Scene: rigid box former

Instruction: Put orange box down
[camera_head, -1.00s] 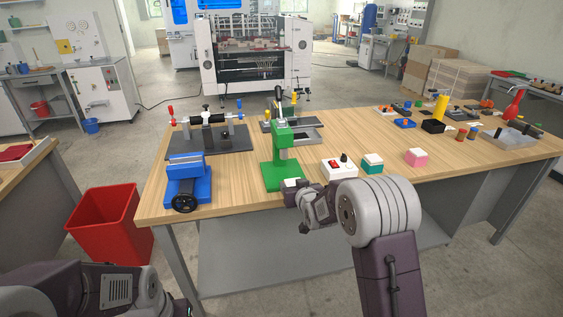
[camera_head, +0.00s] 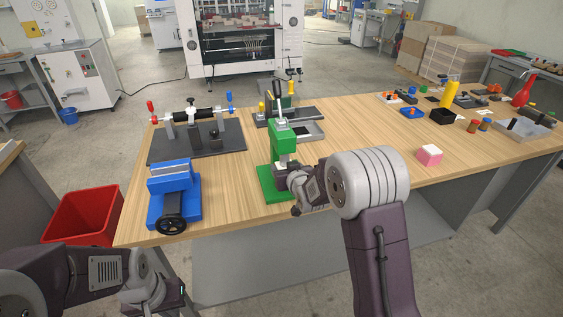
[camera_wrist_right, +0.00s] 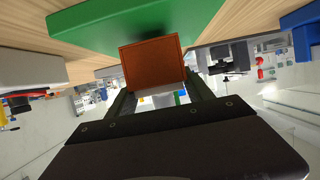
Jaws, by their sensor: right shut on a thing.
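The orange box (camera_wrist_right: 153,62) is held between the two fingers of my right gripper (camera_wrist_right: 158,88) in the right wrist view. The box is right up against the green base (camera_wrist_right: 140,20) of the press; I cannot tell whether they touch. In the head view, my right gripper (camera_head: 284,178) is at the lower front of the green press (camera_head: 279,140), and the box is hidden there. My left gripper (camera_head: 152,300) is low at the left, in front of the table, and its fingers cannot be made out.
A blue vise-like device (camera_head: 172,192) stands left of the press, with a roller fixture (camera_head: 195,138) behind it. A red bin (camera_head: 82,215) stands on the floor left of the table (camera_head: 235,190).

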